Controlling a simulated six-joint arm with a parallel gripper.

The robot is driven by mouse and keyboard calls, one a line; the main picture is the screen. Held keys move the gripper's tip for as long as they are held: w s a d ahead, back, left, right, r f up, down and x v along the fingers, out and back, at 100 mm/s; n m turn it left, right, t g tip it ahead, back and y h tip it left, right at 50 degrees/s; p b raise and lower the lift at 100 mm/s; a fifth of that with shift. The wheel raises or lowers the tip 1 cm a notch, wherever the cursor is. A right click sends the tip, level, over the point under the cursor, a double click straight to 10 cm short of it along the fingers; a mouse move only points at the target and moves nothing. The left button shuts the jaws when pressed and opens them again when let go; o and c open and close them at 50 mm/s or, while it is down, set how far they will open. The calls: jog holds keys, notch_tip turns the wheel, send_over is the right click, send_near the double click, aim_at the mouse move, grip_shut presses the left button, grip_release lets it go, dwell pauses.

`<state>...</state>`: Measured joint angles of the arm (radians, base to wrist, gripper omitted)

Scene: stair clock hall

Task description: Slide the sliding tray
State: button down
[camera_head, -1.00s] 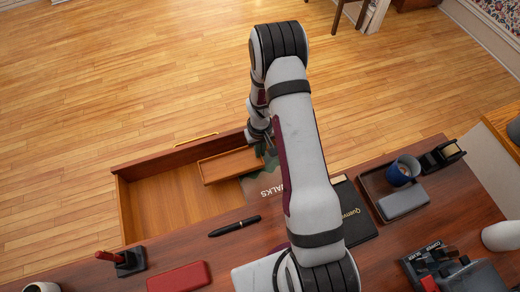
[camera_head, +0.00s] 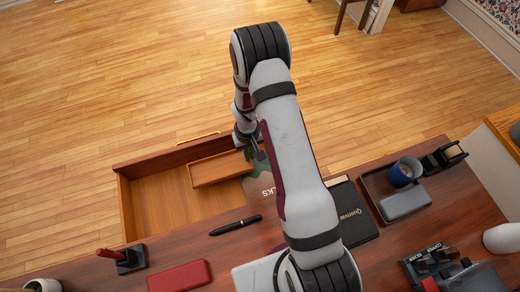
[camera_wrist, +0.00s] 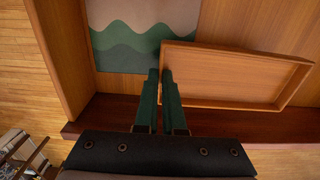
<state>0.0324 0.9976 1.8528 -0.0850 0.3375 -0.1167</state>
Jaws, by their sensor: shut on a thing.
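The sliding tray (camera_head: 215,170) is a shallow, empty wooden tray inside the open drawer (camera_head: 140,212). It lies toward the drawer's front panel. In the wrist view the tray (camera_wrist: 232,75) is right of my gripper (camera_wrist: 160,74), whose green fingers are shut on the tray's near side wall. In the head view my gripper (camera_head: 251,150) is at the tray's right end, with its fingertips partly hidden by my arm.
A green-patterned booklet (camera_head: 258,187) lies in the drawer beside the tray, partly hidden by my arm. The drawer's left part is bare. A pen (camera_head: 235,225), a red case (camera_head: 180,276) and a stamp (camera_head: 125,259) are on the desk nearby.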

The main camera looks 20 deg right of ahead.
jog(key=a, duration=2)
jog(key=shift+a, duration=0.3)
jog(key=shift+w, duration=0.1)
jog(key=c, duration=1)
grip_release()
jog(key=shift+d, duration=0.1)
notch_tip(320, 180, up, 16)
jog(key=shift+f, duration=0.1)
